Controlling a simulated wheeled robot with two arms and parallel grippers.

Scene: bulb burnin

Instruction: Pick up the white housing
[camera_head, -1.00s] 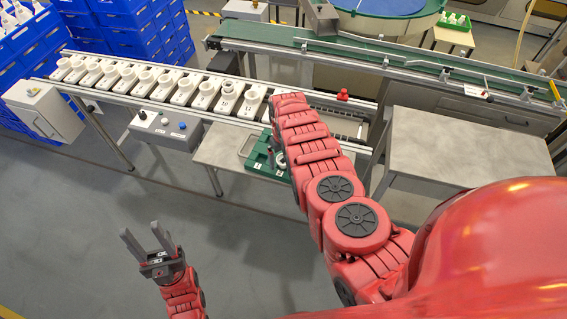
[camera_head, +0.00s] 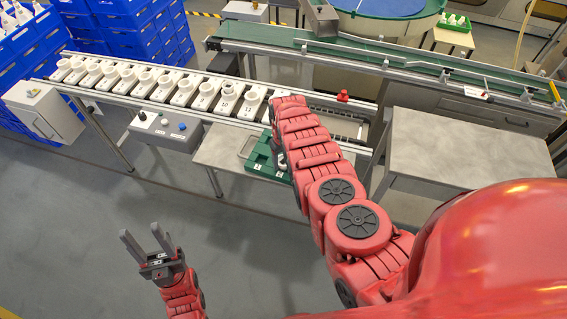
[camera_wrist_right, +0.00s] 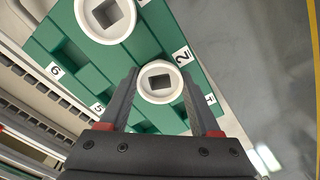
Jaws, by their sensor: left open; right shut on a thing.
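A white round housing (camera_wrist_right: 160,99) with a dark square opening stands between the two fingers of my right gripper (camera_wrist_right: 155,95). That gripper is shut on it, above the green tray (camera_wrist_right: 80,50) near labels 1 and 2. I cannot tell whether the housing still touches the tray. A second white housing (camera_wrist_right: 128,22) sits in the tray at the top of the wrist view. In the head view the green tray (camera_head: 262,162) is partly hidden by my right arm, and the right fingertips are hidden. My left gripper (camera_head: 143,240) is open and empty above the floor.
Several white fixtures (camera_head: 185,91) stand in a row on the rail rack. A control box (camera_head: 165,130) with buttons sits in front. A grey table (camera_head: 440,145) stands right of my right arm, its top clear. Blue crates (camera_head: 125,30) are stacked at the back left.

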